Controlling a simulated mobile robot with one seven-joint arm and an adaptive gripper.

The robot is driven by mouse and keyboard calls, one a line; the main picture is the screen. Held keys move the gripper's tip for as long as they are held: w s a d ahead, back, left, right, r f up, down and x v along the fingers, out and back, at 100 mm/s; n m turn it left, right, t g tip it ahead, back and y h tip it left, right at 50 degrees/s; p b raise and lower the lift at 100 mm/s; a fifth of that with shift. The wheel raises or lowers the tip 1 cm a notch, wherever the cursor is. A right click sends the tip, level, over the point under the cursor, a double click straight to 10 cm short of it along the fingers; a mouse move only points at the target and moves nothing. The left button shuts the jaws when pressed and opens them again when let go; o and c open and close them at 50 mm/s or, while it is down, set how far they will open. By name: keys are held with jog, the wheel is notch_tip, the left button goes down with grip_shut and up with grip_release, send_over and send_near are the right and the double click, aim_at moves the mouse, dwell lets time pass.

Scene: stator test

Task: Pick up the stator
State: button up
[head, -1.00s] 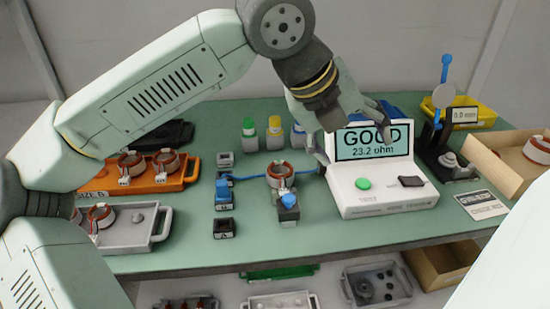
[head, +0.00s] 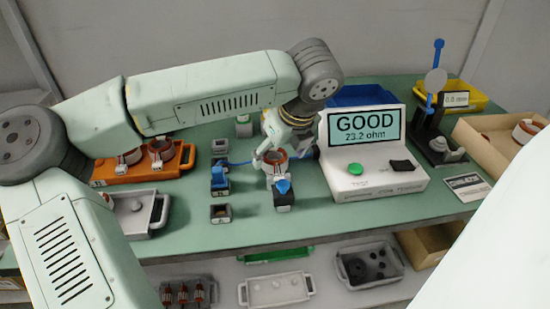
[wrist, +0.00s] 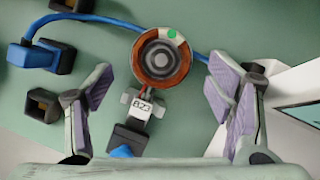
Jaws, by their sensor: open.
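The stator (head: 271,157), a copper-brown ring with a pale rim, sits on the green bench between the small test connectors and the white tester. In the wrist view the stator (wrist: 184,62) has a dark round centre and a green dot on its rim. My gripper (head: 283,157) is open and low over the stator. In the wrist view its fingers (wrist: 158,85) stand left and right of the stator, with gaps on both sides.
The tester (head: 375,180) reads "GOOD 23.2 ohm" close to my gripper's right side. A blue cable (wrist: 105,23) runs past the stator. Small black sockets (head: 221,213) stand to the left. An orange tray (head: 130,172) with other stators and a grey tray (head: 145,212) lie further left.

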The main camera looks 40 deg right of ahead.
jog(key=shift+x, duration=1.45)
jog(key=shift+c, duration=0.4)
jog(key=c, duration=1.5)
